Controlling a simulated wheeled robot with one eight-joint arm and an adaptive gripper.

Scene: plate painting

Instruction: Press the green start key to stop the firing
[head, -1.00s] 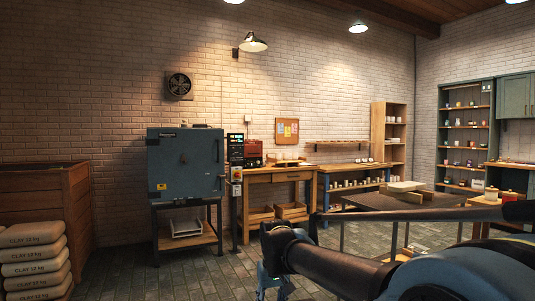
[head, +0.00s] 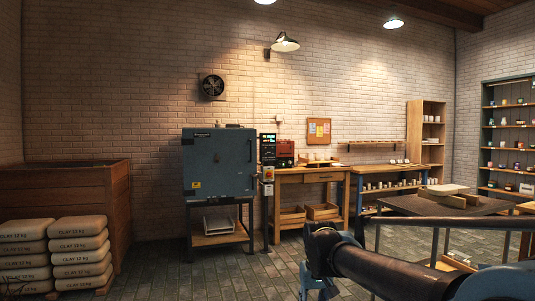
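A blue-grey kiln (head: 219,163) with its door shut stands on a dark stand against the brick wall, left of centre in the head view. A slim dark control post (head: 267,190) stands at its right side, with a lit display panel (head: 268,149) at the top and a small yellow and red control (head: 268,174) below. The green start key is too small to tell apart. My gripper (head: 318,292) hangs low at the bottom of the view, well in front of the post and to its right. Its fingertips are cut off by the lower edge.
Stacked clay bags (head: 79,245) and a wooden bin (head: 82,185) stand at the left. A wooden workbench (head: 312,178) is right of the post. A dark table (head: 440,205) stands nearer at the right. Tiled floor (head: 225,275) in front of the kiln is clear.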

